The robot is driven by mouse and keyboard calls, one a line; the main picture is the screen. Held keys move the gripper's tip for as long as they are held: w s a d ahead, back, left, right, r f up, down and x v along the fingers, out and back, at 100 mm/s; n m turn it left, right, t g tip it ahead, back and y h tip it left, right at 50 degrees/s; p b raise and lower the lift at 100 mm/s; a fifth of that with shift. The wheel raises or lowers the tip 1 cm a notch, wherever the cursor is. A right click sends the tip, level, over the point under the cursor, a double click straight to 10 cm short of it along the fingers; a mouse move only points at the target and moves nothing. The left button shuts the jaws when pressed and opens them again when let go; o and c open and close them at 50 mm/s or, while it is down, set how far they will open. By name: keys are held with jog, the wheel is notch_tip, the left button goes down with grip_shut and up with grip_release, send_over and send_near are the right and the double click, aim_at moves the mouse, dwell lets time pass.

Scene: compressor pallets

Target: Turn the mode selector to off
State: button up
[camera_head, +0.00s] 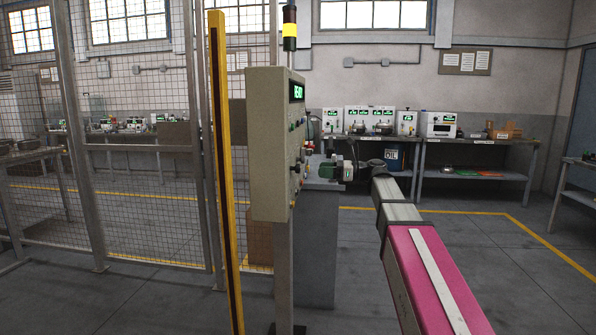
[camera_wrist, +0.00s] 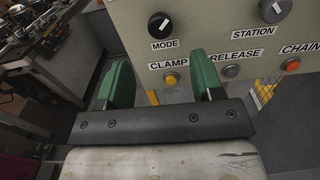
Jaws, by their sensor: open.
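The mode selector (camera_wrist: 160,25) is a round black knob with a white pointer line, above the label MODE in the wrist view. It sits on a beige control panel (camera_head: 271,140), which is seen nearly edge-on in the head view. My gripper (camera_wrist: 162,75) has two green fingers, spread apart with nothing between them. In the wrist view the fingers show below the knob, one to each side of it. I cannot tell the distance to the panel. In the head view my gripper (camera_head: 322,170) is beside the panel's right side, near its lower knobs.
A STATION knob (camera_wrist: 275,10), a yellow CLAMP button (camera_wrist: 171,79), a grey RELEASE button (camera_wrist: 231,71) and an orange CHAIN button (camera_wrist: 291,65) are close by. A yellow post (camera_head: 224,180) and mesh fence stand left. Open floor (camera_head: 450,270) lies right.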

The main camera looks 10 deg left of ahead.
aim_at(298, 169)
jog(key=a, duration=0.9)
jog(key=shift+w+a+f, duration=0.1)
jog(key=shift+w+a, duration=0.05)
jog(key=shift+a, duration=0.15)
jog(key=shift+c, duration=0.2)
jog(key=c, duration=0.9)
